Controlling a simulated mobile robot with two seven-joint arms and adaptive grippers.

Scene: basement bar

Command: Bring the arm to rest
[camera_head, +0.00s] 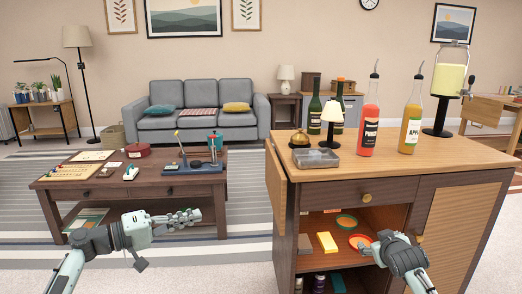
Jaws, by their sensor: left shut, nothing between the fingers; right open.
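My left gripper (185,218) is in front of the low coffee table (190,193), pointing to the right. Its fingers are shut with nothing between them. My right gripper (368,243) is in front of the open shelf of the wooden bar cabinet (450,212). Its fingers point left toward the shelf opening, and it is open. A round orange-rimmed item (355,240) shows right beside its fingertips; I cannot tell whether they touch.
A yellow block (327,242) lies on the shelf. Carpet is clear between table and cabinet.

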